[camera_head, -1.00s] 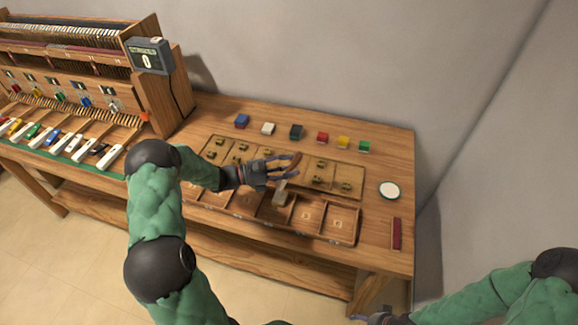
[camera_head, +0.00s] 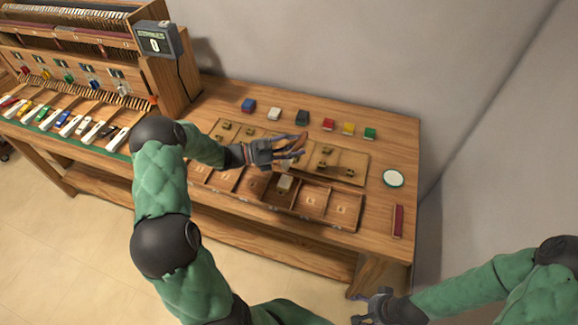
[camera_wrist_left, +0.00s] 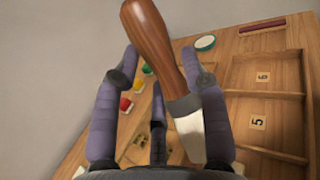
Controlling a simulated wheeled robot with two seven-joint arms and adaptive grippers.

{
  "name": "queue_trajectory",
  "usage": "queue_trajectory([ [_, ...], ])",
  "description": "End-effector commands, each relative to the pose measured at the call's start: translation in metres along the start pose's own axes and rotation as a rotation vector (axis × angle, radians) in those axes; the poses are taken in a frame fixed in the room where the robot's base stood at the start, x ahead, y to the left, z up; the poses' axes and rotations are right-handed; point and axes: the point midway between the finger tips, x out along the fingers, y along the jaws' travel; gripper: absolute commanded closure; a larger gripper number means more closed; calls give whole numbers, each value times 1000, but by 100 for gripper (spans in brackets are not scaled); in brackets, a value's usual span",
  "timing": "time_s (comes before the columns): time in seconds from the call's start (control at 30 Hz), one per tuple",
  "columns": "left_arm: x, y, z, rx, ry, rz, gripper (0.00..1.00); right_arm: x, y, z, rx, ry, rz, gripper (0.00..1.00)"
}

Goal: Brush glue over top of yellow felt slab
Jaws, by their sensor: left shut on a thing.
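My left gripper (camera_head: 298,150) is shut on a brush with a brown wooden handle (camera_wrist_left: 152,42) and a metal ferrule (camera_wrist_left: 187,122). It holds the brush above the workbench, with the pale bristle end (camera_head: 285,183) pointing down over the compartment tray. The yellow felt slab (camera_head: 348,129) lies in the back row between red and green, apart from the brush; it also shows in the left wrist view (camera_wrist_left: 138,86). A round dish with a pale top (camera_head: 393,178), perhaps the glue, stands at the right. My right gripper (camera_head: 357,308) is low at the front, empty, fingers apart.
Blue (camera_head: 249,105), white (camera_head: 274,114), black (camera_head: 302,118), red (camera_head: 328,124) and green (camera_head: 370,133) slabs share the back row. A wooden tray (camera_head: 349,227) with numbered compartments is at the front. A dark red bar (camera_head: 398,221) lies at right. A keyboard (camera_head: 70,122) stands left.

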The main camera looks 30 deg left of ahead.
Motion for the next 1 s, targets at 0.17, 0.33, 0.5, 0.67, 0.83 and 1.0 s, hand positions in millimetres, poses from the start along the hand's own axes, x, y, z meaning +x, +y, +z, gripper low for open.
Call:
queue_trajectory([
  [0.17, 0, 0, 0, 0, -1, 0, 100, 0, 0, 0, 0, 0, 0, 22],
  [0.33, 0, 0, -6, 0, -17, 0, 100, 6, 2, 0, 0, 0, 0, 22],
  [0.5, -1, -1, -16, 1, -57, 1, 100, 20, 7, -1, 0, 0, 0, 22],
  [0.67, -2, -1, -24, 5, -96, 3, 100, 30, 11, -1, 0, 0, 0, 22],
  [0.83, -3, -1, -22, 7, -108, 4, 100, 30, 11, -1, 0, 0, 0, 22],
  [1.0, -3, -1, -22, 7, -108, 4, 100, 29, 10, -1, 0, 0, 0, 22],
])
